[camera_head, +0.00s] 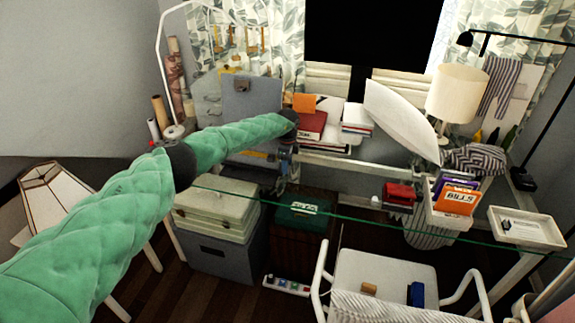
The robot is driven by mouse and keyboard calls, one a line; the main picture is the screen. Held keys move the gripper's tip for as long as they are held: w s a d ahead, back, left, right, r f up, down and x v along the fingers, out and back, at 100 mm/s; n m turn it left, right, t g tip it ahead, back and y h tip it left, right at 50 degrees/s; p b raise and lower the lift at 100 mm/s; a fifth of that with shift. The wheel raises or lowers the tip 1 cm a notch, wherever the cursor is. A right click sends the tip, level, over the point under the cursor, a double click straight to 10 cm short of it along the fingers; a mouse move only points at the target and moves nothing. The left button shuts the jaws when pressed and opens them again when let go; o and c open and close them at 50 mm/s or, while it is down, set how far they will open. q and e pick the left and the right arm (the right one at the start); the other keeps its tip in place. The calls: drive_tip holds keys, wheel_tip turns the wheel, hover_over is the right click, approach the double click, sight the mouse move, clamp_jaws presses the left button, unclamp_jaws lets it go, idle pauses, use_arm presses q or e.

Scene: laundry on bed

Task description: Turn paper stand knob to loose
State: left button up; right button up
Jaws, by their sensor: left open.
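My left arm reaches in from the left in a green quilted sleeve, and my left gripper (287,162) is small and dark at the far edge of the glass desk. It is open, and I see nothing held in it. A grey-blue board with a clip (250,101), which may be the paper stand, stands upright just left of and behind the gripper. My forearm covers its lower part. I cannot make out a knob; it may be hidden behind the arm or gripper. My right gripper is not in view.
Red and white books (312,125) lie right of the gripper. The glass desk (330,222) also holds a red stapler-like item (399,193), an orange-fronted file box (455,202) and a white tray (525,228). A lamp (457,92) stands behind. A white chair (385,275) is in front.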

use_arm(q)
drive_tip(key=shift+s+f, duration=0.2)
drive_tip(key=shift+f, duration=0.75)
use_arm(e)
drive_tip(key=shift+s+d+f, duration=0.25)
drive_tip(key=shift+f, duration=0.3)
use_arm(q)
drive_tip(key=shift+w, duration=0.1)
drive_tip(key=c, duration=1)
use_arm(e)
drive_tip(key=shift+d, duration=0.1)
use_arm(q)
drive_tip(key=shift+r+p, duration=0.1)
drive_tip(key=shift+p, duration=0.2)
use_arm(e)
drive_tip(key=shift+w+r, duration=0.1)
